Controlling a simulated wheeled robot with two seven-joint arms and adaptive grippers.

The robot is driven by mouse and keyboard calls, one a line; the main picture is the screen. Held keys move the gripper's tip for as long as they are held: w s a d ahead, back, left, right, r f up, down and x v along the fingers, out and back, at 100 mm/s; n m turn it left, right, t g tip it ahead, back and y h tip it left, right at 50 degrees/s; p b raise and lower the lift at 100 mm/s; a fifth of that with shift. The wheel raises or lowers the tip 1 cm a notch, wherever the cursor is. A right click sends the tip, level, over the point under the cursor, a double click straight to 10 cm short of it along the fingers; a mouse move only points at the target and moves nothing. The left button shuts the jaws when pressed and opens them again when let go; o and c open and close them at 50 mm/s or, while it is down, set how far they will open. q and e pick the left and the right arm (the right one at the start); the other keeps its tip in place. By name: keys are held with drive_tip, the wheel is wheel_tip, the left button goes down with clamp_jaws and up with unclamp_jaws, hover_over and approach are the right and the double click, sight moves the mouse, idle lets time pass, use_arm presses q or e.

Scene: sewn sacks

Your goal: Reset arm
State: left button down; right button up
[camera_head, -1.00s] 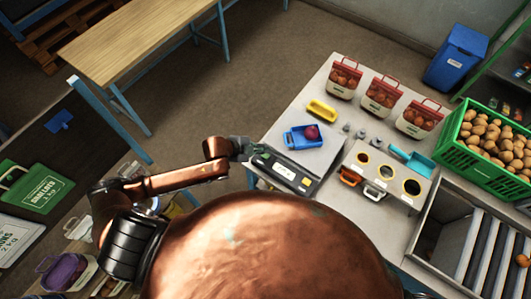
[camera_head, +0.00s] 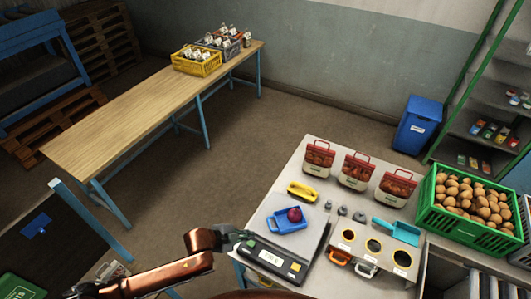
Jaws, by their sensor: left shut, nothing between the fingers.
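My left arm comes in from the lower left, copper coloured. My left gripper (camera_head: 240,239) is dark and shut, with nothing held. It is at the left edge of the grey worktable (camera_head: 298,158), beside the black scale (camera_head: 275,261) and left of the blue tray (camera_head: 287,224). Whether it touches the scale I cannot tell. My right gripper is not in view.
The worktable holds a red onion (camera_head: 294,214) in the blue tray, a yellow tray (camera_head: 302,192), several filled sacks (camera_head: 355,171), a blue scoop (camera_head: 397,231) and a green crate (camera_head: 436,214) of potatoes. A long wooden table (camera_head: 140,110) stands at upper left. Floor between is clear.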

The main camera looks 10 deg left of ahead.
use_arm(q)
drive_tip(key=shift+s+d, duration=0.1)
drive_tip(key=s+a+f+n+g+y, duration=0.15)
drive_tip(key=s+a+n+y, duration=0.25)
drive_tip(key=s+a+n, duration=0.75)
drive_tip(key=s+a+n+g+y, duration=0.25)
drive_tip(key=s+a+n, duration=0.5)
drive_tip(key=s, duration=0.65)
wheel_tip(320, 180, down, 39)
drive_tip(key=m+b, duration=0.2)
drive_tip(key=b, duration=0.8)
drive_tip(key=s+f+b, duration=0.4)
drive_tip(key=s+f, duration=0.6)
drive_tip(key=f, duration=0.4)
drive_tip(key=s+f+g+b, duration=0.1)
drive_tip(key=s+f+b, duration=0.4)
drive_tip(key=s+f, duration=0.5)
wheel_tip(320, 180, down, 4)
drive_tip(key=shift+s+r+m+g, duration=0.1)
drive_tip(key=shift+s+m+g, duration=0.05)
drive_tip(key=shift+m+g, duration=0.15)
